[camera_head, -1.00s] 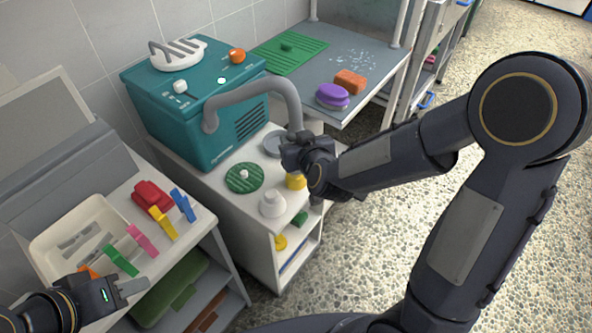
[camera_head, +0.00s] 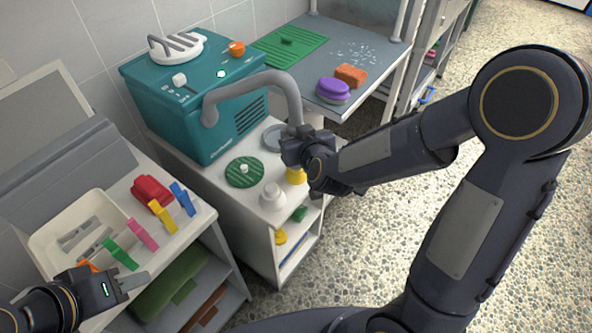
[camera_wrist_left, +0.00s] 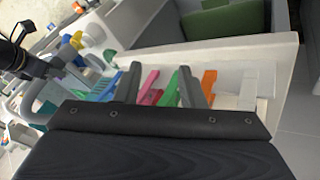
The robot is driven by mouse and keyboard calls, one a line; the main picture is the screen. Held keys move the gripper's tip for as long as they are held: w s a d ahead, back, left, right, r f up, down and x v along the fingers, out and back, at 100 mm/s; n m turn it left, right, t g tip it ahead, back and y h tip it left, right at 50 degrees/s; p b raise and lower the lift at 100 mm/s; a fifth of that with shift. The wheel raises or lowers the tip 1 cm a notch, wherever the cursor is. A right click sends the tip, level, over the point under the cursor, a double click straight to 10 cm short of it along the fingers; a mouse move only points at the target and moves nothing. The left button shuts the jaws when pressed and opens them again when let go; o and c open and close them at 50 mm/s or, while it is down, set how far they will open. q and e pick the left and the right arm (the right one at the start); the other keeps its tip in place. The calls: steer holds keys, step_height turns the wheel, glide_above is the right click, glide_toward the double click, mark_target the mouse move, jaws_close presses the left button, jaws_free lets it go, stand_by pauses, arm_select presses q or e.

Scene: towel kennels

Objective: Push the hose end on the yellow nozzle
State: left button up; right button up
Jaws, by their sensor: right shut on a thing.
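The grey hose (camera_head: 250,84) arches from the teal machine (camera_head: 190,112) down to my right gripper (camera_head: 294,150). That gripper is shut on the hose near its end. The hose end itself is hidden behind the gripper. The yellow nozzle (camera_head: 296,177) stands on the white cabinet top (camera_head: 222,184), just below the right gripper and partly covered by it. I cannot tell whether the hose end touches it. My left gripper (camera_head: 143,283) is low at the left, by the clip table; in the left wrist view (camera_wrist_left: 160,88) its fingers are apart and empty.
Beside the yellow nozzle stand a white nozzle (camera_head: 271,197), a green ribbed disc (camera_head: 244,171) and a grey round piece (camera_head: 274,137). Coloured clips and a white tray (camera_head: 48,236) lie on the left table. A shelf (camera_head: 310,52) with sponges is behind.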

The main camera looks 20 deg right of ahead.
steer(key=shift+f, duration=0.2)
steer(key=shift+f+b, duration=0.3)
steer(key=shift+b, duration=0.2)
steer(key=shift+f+b, duration=0.55)
steer(key=shift+f, duration=0.05)
stand_by(0.6)
steer(key=shift+r, duration=0.1)
stand_by(0.3)
step_height(320, 180, up, 21)
steer(key=p, duration=1.9)
